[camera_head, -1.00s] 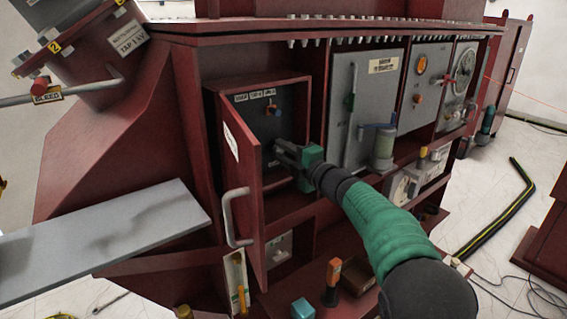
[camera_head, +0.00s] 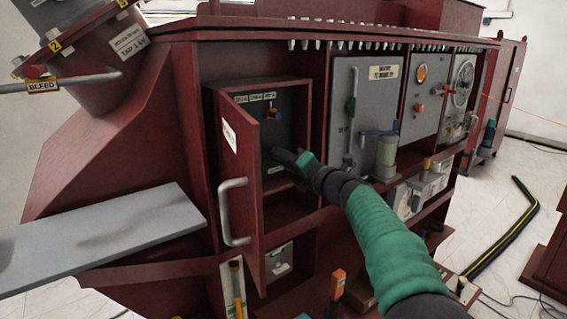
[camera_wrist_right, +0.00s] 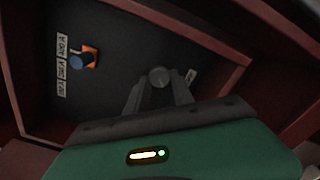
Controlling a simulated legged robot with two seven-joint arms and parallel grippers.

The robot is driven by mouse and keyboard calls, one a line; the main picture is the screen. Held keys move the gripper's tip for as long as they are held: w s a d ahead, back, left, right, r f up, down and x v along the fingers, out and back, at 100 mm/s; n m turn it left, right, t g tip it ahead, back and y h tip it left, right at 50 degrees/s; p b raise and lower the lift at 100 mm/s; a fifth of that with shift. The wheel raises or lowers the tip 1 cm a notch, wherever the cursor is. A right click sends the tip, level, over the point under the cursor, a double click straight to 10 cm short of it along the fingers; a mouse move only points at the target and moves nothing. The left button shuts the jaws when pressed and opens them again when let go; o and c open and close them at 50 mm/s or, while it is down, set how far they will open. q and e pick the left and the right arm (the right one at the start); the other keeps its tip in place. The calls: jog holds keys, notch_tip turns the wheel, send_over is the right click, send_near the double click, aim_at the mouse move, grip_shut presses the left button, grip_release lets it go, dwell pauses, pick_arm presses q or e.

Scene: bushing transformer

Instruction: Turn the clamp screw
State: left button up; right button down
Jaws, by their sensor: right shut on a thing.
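My right gripper (camera_head: 284,156) reaches into the small open red box (camera_head: 310,95) on the machine's front. In the right wrist view its two fingers (camera_wrist_right: 159,92) are shut on the clamp screw (camera_wrist_right: 160,75), a small round grey head at the dark back panel (camera_wrist_right: 120,50). My left gripper is not in view.
The box's red door (camera_head: 240,190) with its grey handle (camera_head: 233,212) stands open just left of my right arm. A grey plank (camera_head: 110,235) juts out at the left.

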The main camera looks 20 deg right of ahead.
jog(key=shift+f, duration=0.25)
jog(key=c, duration=1.4)
grip_release()
jog(key=o, duration=0.3)
jog(key=shift+w, duration=0.15)
jog(key=shift+r, duration=0.1)
jog(key=b+v, duration=0.1)
jog(key=v, duration=1.6)
jog(key=shift+w, duration=0.1)
